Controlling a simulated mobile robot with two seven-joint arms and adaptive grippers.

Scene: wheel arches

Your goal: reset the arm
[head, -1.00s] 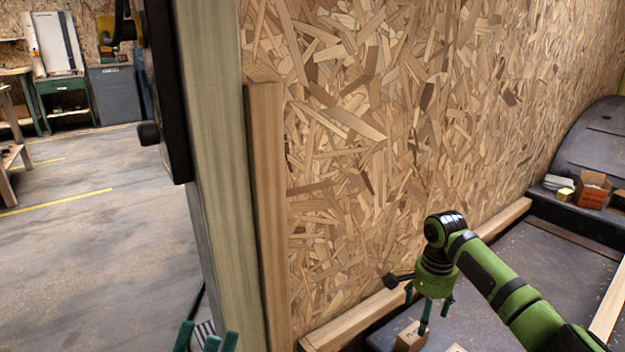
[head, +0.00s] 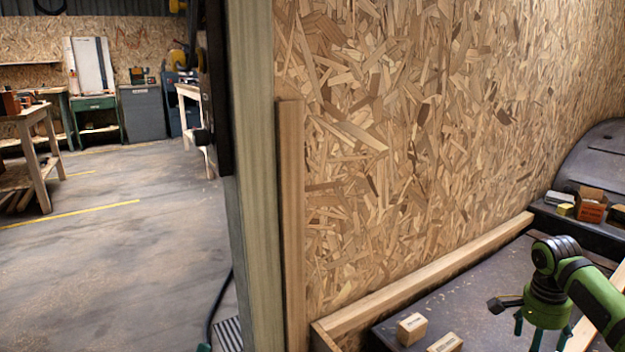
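My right gripper (head: 541,336) is at the lower right in the head view, pointing down above the dark bed floor. Its teal fingers are spread apart with nothing seen between them, though the fingertips run close to the bottom edge. My green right arm (head: 592,295) comes in from the right edge. Of my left gripper (head: 204,348) only a small teal tip shows at the bottom edge; the rest is out of view.
A chipboard wall (head: 430,130) with a wooden post (head: 262,180) stands ahead. Small boxes (head: 592,205) lie by the wheel arch (head: 595,160). Open floor (head: 110,250) is at left.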

